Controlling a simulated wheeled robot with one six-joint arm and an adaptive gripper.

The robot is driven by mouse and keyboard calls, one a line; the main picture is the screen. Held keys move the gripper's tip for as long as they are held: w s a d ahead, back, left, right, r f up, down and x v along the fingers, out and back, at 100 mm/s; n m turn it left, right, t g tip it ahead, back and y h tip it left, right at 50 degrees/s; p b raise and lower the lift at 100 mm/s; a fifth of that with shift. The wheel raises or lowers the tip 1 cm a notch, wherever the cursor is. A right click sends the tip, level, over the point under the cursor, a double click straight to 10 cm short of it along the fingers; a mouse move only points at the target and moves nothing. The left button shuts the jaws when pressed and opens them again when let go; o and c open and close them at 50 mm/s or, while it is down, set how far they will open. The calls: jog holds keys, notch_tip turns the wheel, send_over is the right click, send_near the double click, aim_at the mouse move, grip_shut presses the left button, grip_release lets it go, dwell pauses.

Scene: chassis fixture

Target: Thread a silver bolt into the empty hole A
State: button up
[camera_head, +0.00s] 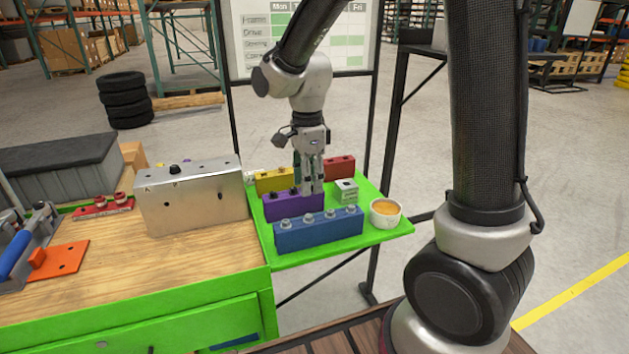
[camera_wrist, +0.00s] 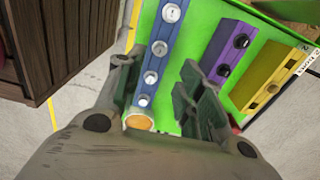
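The silver chassis block (camera_head: 195,203) stands on the wooden bench, with a letter A at its left top edge. A black bolt head (camera_head: 174,168) sits in its top middle; hole A itself is too small to make out clearly. Silver bolts stand in a row in the blue rack (camera_head: 318,234), which also shows in the wrist view (camera_wrist: 165,30). My gripper (camera_head: 313,190) points down over the green side shelf, behind the blue rack in the head view. In the wrist view my gripper (camera_wrist: 160,88) is open and empty, with the rack's near end between its fingers.
A purple rack (camera_head: 293,206) with dark bolts, a yellow rack (camera_head: 275,180) and a red rack (camera_head: 339,167) stand close around my gripper. A pale cube (camera_head: 346,190) and a white bowl (camera_head: 385,213) with orange contents stand to the right. Bare bench lies before the chassis block.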

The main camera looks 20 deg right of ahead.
aim_at(308, 215)
jog(key=shift+f, duration=3)
jog(key=shift+f, duration=0.1)
jog(key=shift+f, duration=1.8)
jog(key=shift+r, duration=0.2)
grip_shut()
jog(key=shift+r, duration=0.1)
